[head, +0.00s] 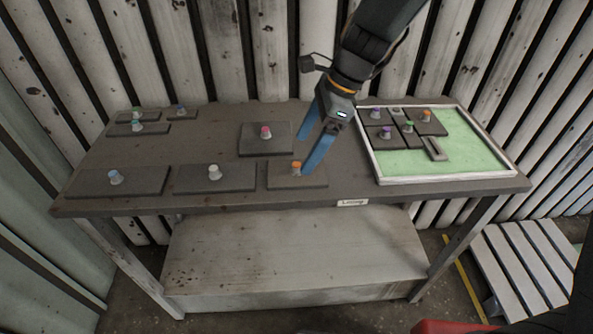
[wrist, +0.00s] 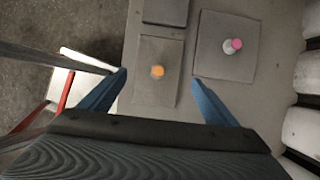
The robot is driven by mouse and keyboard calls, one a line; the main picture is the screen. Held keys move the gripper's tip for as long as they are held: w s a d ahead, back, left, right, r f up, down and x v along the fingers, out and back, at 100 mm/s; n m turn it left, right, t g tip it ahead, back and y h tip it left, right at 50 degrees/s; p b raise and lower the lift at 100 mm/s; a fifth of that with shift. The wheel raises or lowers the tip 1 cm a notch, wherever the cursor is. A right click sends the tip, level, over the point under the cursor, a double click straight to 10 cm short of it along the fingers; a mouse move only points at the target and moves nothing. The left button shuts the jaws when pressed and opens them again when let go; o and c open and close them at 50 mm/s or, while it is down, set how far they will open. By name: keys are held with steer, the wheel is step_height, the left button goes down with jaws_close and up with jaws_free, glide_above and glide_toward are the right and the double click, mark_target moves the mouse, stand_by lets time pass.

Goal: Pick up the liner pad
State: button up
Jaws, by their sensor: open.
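Several flat dark grey pads with coloured knobs lie on the table; no marking shows which is called the liner pad. An orange-knobbed pad (head: 312,181) lies at the table's front, left of the tray. My gripper (head: 306,155) is open and empty, pointing down above it. In the wrist view the orange-knobbed pad (wrist: 158,90) shows beyond and between the open fingers (wrist: 160,78), apparently not touched. A pink-knobbed pad (head: 257,147) lies just behind; it is right of the fingers in the wrist view (wrist: 222,65).
White-knobbed (head: 240,182) and blue-knobbed (head: 148,182) pads lie along the front left. Smaller pads (head: 152,128) sit back left. A white-rimmed green tray (head: 460,165) at right holds several small knobbed pads and an open dark piece (head: 436,149). A slatted wall stands behind the table.

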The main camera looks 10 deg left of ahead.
mark_target(297, 164)
steer(key=shift+p+x, duration=0.65)
steer(key=shift+x, duration=2.45)
steer(key=shift+s, duration=0.15)
steer(key=c, duration=0.8)
